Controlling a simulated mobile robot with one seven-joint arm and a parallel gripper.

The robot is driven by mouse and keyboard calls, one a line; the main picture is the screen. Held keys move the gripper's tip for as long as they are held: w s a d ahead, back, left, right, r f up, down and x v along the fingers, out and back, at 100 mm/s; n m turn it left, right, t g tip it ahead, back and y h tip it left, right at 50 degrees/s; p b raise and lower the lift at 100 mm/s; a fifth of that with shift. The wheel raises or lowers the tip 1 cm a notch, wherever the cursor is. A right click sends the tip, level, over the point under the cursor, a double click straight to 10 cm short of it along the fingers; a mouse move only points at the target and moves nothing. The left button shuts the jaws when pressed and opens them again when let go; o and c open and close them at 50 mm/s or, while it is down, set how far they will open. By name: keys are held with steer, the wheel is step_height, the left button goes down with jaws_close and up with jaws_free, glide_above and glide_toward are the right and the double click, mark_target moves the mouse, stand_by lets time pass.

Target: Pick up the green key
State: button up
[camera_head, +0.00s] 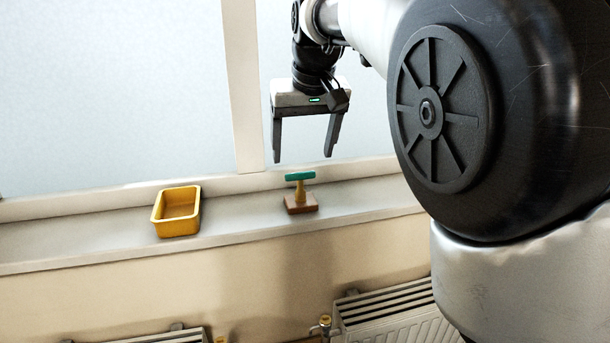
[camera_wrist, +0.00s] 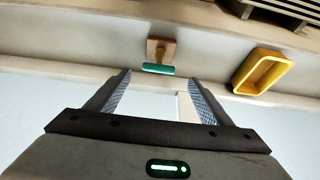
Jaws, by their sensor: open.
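The green key (camera_head: 300,176) is a short green bar on top of a yellow post (camera_head: 300,187) that stands on a brown square base (camera_head: 301,204) on the window sill. It also shows in the wrist view (camera_wrist: 158,69), beyond the fingertips and between their lines. My gripper (camera_head: 304,160) is open and empty, pointing down above the key, apart from it. In the wrist view its two fingers (camera_wrist: 158,78) stand wide apart with nothing between them.
A yellow open tray (camera_head: 160,228) sits on the sill (camera_head: 240,225) left of the key, and it looks empty. The window frame (camera_head: 243,90) rises behind. A white radiator (camera_head: 395,320) with a valve is below the sill. The sill between tray and key is clear.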

mark_target(301, 176)
steer(key=b+x, duration=0.1)
steer(key=x, duration=1)
steer(key=shift+f, duration=0.15)
steer(key=shift+d, duration=0.1)
steer(key=c, duration=1)
